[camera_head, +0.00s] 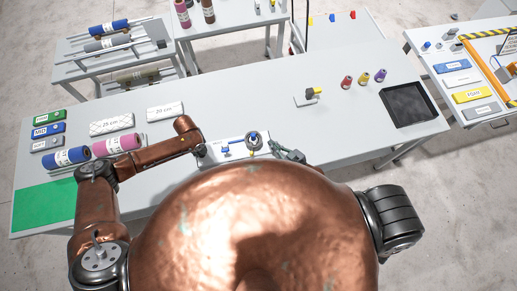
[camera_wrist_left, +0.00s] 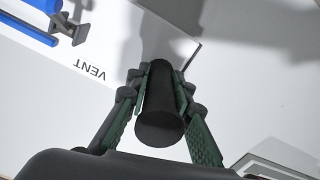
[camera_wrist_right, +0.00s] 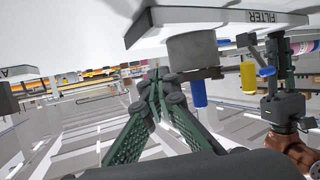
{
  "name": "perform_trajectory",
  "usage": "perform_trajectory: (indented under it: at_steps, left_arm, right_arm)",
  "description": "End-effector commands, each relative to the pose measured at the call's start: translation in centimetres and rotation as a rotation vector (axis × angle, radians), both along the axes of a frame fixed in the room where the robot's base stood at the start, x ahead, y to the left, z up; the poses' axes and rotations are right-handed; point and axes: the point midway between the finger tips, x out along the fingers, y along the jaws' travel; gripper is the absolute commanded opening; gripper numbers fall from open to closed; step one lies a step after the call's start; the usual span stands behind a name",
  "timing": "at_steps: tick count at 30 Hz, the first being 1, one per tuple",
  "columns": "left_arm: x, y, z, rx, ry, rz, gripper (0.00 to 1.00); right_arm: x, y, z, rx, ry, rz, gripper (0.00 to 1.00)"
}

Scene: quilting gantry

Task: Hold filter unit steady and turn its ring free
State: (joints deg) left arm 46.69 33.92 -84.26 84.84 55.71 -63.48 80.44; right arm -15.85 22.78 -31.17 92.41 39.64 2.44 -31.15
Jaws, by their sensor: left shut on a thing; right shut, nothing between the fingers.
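In the head view a white panel (camera_head: 215,153) on the bench carries a grey round unit (camera_head: 253,138) with a blue part in it. In the right wrist view a grey cylinder (camera_wrist_right: 193,48) projects from a panel edge lettered FILTER (camera_wrist_right: 262,17). My right gripper (camera_head: 281,149) is just right of the unit; its fingertips (camera_wrist_right: 155,80) are together and empty, apart from the cylinder. In the left wrist view my left gripper (camera_wrist_left: 160,75) is shut around a black cylinder (camera_wrist_left: 160,115), near the word VENT (camera_wrist_left: 90,70). In the head view my left gripper is largely hidden.
Blue (camera_head: 66,157) and pink (camera_head: 117,144) rolls lie at the bench's left. A green mat (camera_head: 42,207) is at the near left corner. A black tray (camera_head: 407,103) and several small coloured pieces stand at the right.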

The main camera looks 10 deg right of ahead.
Motion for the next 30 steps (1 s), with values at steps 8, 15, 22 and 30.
perform_trajectory:
  at_steps: [8, 15, 22, 30]
  left_arm:
    - [-0.7, 0.0, -0.5, 0.001, 0.012, 0.000, 0.00]
    - [-0.6, 0.0, -0.5, 0.001, 0.011, 0.000, 0.00]
    - [-0.6, 0.0, -0.5, 0.001, 0.011, 0.000, 0.00]
    - [-0.6, 0.0, -0.5, 0.001, 0.010, 0.000, 0.00]
  right_arm:
    - [5.3, 0.6, 3.2, -0.170, 0.165, 0.295, 0.00]
    - [4.4, 3.2, 6.1, -0.389, 0.277, 0.644, 0.00]
    - [2.0, 2.5, 9.7, -0.612, 0.366, 0.964, 0.00]
    - [0.1, 0.6, 12.4, -0.760, 0.428, 1.168, 0.00]
